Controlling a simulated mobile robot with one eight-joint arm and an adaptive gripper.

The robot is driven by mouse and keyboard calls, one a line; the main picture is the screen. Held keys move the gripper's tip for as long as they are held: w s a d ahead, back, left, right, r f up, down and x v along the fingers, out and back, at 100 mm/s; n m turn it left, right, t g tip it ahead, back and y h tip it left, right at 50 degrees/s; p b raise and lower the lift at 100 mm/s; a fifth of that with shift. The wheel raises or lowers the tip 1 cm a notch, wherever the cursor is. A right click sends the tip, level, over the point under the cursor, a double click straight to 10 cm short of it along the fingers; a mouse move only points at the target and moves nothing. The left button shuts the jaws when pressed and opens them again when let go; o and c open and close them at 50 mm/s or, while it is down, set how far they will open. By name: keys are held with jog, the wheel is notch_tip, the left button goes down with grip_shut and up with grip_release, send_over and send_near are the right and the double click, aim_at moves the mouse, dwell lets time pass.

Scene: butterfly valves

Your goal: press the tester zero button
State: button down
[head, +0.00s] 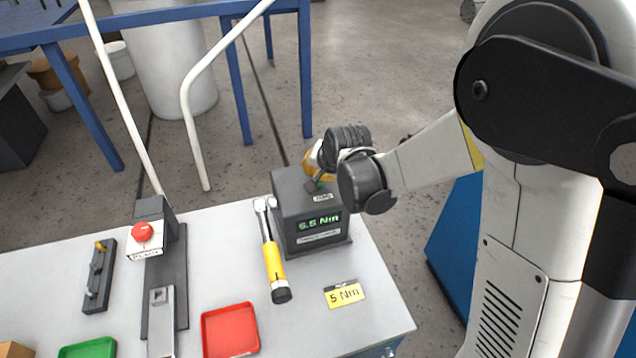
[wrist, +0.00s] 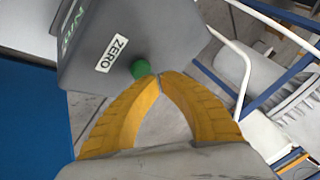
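The tester (head: 312,222) is a dark grey box at the back right of the table, and its green display reads about 5.5 Nm. In the wrist view, the tester (wrist: 160,40) shows a white ZERO label (wrist: 112,53) with the round green zero button (wrist: 140,68) beside it. My gripper (wrist: 158,78) has yellow fingers with their tips together and nothing visible between them. The tips are right at the button in the picture; I cannot tell whether they touch it. In the head view, my wrist and gripper (head: 318,178) are over the tester's top and hide most of the button.
A torque wrench with a yellow handle (head: 273,262) lies left of the tester. A yellow 5 Nm card (head: 344,294), a red tray (head: 230,330), a green tray (head: 88,350) and a post with a red button (head: 143,232) are also on the table. A blue frame (head: 305,70) stands behind.

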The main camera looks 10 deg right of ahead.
jog(key=shift+f+b, duration=0.55)
jog(key=shift+f, duration=0.15)
dwell(0.5)
jog(key=shift+r, duration=0.2)
jog(key=shift+r+p, duration=0.6)
jog(key=shift+r, duration=0.15)
notch_tip(320, 180, up, 5)
jog(key=p, duration=0.3)
dwell(0.4)
dwell(0.6)
